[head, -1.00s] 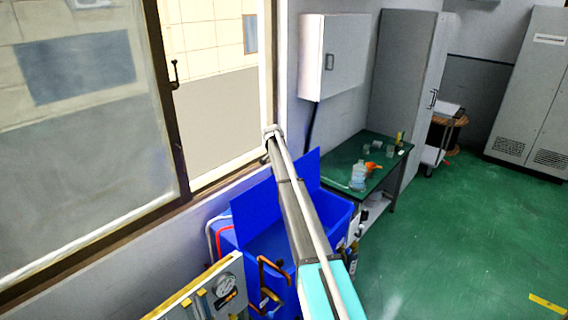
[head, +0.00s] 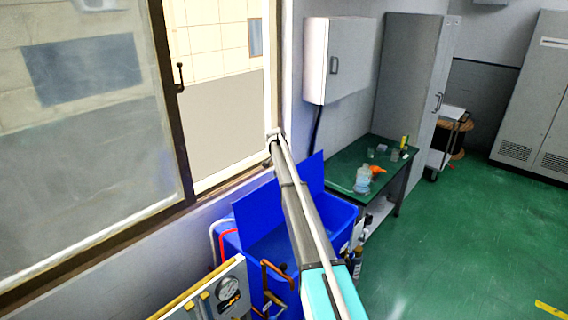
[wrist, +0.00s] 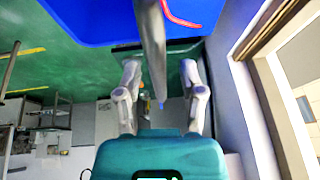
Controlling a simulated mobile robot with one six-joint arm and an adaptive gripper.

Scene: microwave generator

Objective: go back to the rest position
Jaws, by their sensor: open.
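My gripper (wrist: 160,70) shows in the wrist view with its two grey fingers spread wide apart. It is open, and nothing is seen held between the fingers. Its teal body fills the bottom of that view. In the head view my arm reaches up and away from the lower middle, and its far end is close to the window frame (head: 268,90). The fingers cannot be made out clearly in the head view. A blue open bin (head: 318,202) is below and beside the arm, and a blue surface (wrist: 100,20) also fills the top of the wrist view.
A green-topped table (head: 345,190) carries a clear bottle with an orange top (head: 364,178) and small items. A wall cabinet (head: 343,60) hangs above it. A panel with a gauge (head: 228,288) stands at the lower left. The green floor (head: 470,240) on the right is largely clear.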

